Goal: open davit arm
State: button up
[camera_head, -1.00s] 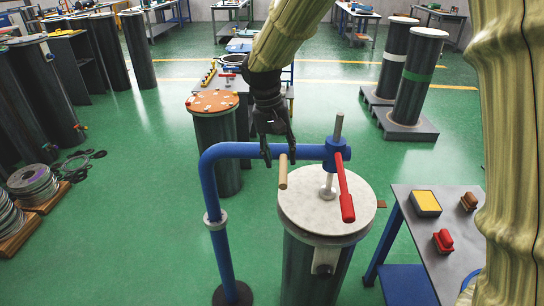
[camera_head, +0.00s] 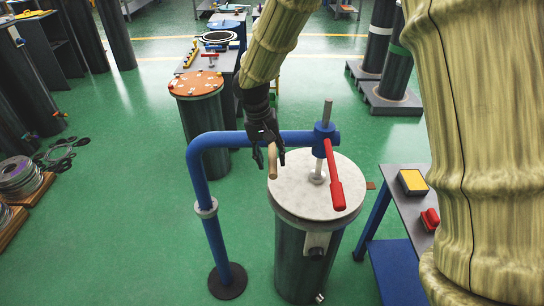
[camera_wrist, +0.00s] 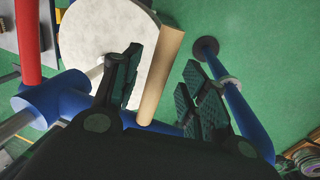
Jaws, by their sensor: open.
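The blue davit arm (camera_head: 235,138) rises from a round floor base, bends, and runs level over a grey-topped flanged cylinder (camera_head: 332,200). A blue hub with a red lever (camera_head: 333,178) and a vertical threaded rod stands at its end, above the lid. A tan wooden handle (camera_head: 272,161) sticks out from the level pipe. My gripper (camera_head: 269,158) is at the pipe, with its fingers on either side of the handle. In the wrist view the handle (camera_wrist: 161,75) lies between the two open fingers, with gaps visible; contact is not clear.
An orange-topped cylinder (camera_head: 197,85) stands behind the pipe. A grey table (camera_head: 404,200) with a yellow-topped box and a red item is at the right. Flange rings (camera_head: 20,178) lie stacked at the left. Green floor is clear at front left.

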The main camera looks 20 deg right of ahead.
jog(key=shift+d+f, duration=0.2)
jog(key=shift+f, duration=0.7)
jog(key=shift+s, duration=0.1)
jog(key=shift+c, duration=0.2)
grip_shut()
